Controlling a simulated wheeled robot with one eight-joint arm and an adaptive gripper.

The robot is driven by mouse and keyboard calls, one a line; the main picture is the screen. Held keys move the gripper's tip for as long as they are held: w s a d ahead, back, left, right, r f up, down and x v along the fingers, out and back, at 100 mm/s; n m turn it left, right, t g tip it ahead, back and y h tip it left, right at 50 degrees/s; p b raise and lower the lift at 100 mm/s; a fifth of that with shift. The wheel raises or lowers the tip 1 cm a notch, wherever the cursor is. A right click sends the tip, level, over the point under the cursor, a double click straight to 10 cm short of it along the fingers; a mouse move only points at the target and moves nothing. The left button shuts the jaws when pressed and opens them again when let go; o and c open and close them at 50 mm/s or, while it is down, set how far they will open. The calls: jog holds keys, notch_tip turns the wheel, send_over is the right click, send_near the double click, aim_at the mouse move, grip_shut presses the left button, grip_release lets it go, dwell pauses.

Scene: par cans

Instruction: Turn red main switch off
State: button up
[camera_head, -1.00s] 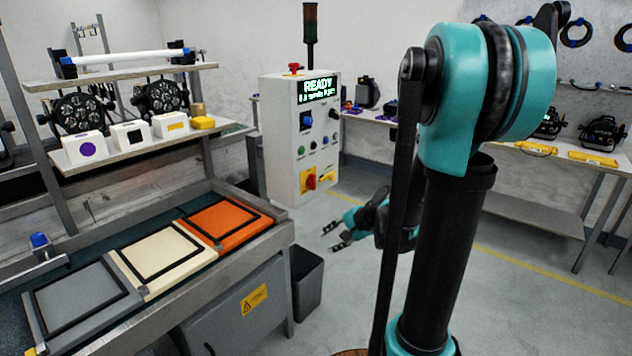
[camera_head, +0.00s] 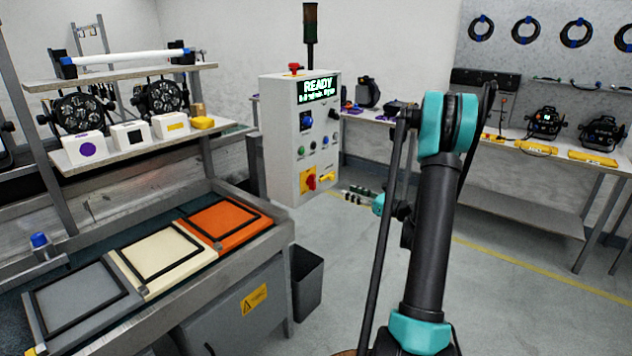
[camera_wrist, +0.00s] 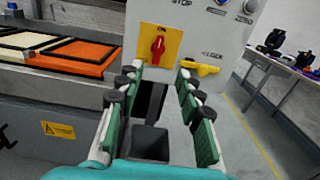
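The red main switch (camera_head: 310,183) sits on a yellow plate low on the front of the white control cabinet (camera_head: 283,135). In the wrist view the red switch knob (camera_wrist: 158,47) stands upright on its yellow plate (camera_wrist: 160,38), with "ON" lettering above it. My gripper (camera_head: 345,194) is in front of the cabinet's lower part, to the right of the switch in the head view. In the wrist view my gripper (camera_wrist: 160,75) is open and empty, its fingers spread below the knob and apart from it. The cabinet display reads "READY".
A red button (camera_head: 294,67) tops the cabinet. A workbench with grey, cream and orange trays (camera_head: 225,222) lies left. A dark bin (camera_head: 307,283) stands below. Open floor lies right.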

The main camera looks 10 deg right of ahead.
aim_at(315, 179)
jog(key=x, duration=1.7)
jog(key=shift+s+f, duration=0.1)
grip_shut()
